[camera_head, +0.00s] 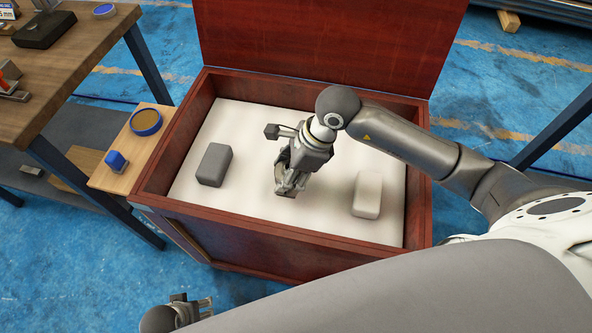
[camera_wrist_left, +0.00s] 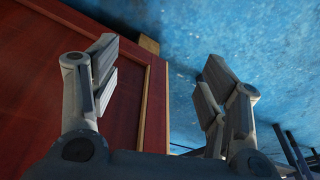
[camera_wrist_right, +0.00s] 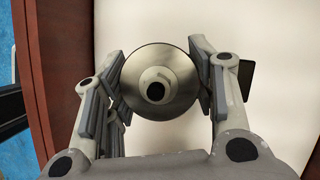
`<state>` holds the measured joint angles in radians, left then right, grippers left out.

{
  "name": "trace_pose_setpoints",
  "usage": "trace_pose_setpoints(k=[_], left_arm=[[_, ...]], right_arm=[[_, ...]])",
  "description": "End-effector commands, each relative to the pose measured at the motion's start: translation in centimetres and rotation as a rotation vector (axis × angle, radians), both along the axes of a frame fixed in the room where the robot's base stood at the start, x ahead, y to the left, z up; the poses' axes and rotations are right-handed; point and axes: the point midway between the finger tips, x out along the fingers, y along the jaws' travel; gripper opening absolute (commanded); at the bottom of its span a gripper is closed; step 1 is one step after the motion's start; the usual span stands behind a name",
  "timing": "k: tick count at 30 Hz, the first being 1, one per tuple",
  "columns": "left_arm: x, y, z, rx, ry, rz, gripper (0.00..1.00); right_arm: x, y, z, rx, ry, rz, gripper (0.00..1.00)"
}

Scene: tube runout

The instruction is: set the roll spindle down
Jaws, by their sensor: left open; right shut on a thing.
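The roll spindle (camera_wrist_right: 182,92) shows end-on in the right wrist view as a round metal disc with a pale hub and a dark centre hole. My right gripper (camera_head: 287,187) is shut on it, with a finger on each side (camera_wrist_right: 162,75). In the head view the gripper points down over the white floor of a red-brown wooden chest, and mostly hides the spindle. I cannot tell whether the spindle touches the floor. My left gripper (camera_head: 197,307) is open and empty outside the chest, low in front; its spread fingers show in the left wrist view (camera_wrist_left: 158,72).
The open chest (camera_head: 320,92) has raised walls and an upright lid. On its white floor lie a dark grey block (camera_head: 214,165) and a cream block (camera_head: 367,195). A side shelf (camera_head: 112,177) holds a blue-rimmed round dish (camera_head: 146,122) and a blue cube (camera_head: 116,160).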

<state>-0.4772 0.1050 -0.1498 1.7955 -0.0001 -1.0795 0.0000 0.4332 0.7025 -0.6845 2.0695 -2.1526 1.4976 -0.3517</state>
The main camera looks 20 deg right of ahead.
Motion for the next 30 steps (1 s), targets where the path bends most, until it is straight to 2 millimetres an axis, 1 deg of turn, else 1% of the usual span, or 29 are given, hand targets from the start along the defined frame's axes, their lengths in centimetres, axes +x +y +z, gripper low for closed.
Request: trace_pose_setpoints(k=[2,5,9,12,21,26,27,30], left_arm=[[0.0,0.0,0.1,0.0,-0.001,0.0,0.69],[0.1,0.0,0.5,-0.001,-0.003,0.0,0.69],[0.5,0.0,1.5,-0.001,-0.011,0.002,0.69],[0.6,0.0,2.0,-0.001,-0.013,0.002,0.69],[0.6,0.0,2.1,-0.001,-0.012,0.002,0.69],[0.7,-0.1,2.5,-0.001,-0.015,0.002,0.69],[0.8,-0.1,2.7,-0.002,-0.017,0.002,0.69],[0.8,-0.1,2.7,-0.002,-0.018,0.002,0.69]], right_arm=[[0.4,0.2,0.0,0.004,-0.006,0.0,0.0],[0.9,0.6,-0.8,0.003,-0.005,-0.001,0.0],[0.8,0.5,-2.9,0.003,-0.003,-0.002,0.0],[0.8,0.5,-3.7,0.004,-0.005,0.0,0.0],[0.8,0.5,-3.8,0.003,-0.007,0.0,0.0],[0.8,0.5,-3.9,0.003,-0.007,0.0,0.0],[0.7,0.4,-4.1,-0.001,-0.001,0.0,0.56],[0.7,0.4,-4.1,-0.001,-0.001,0.0,0.69]])
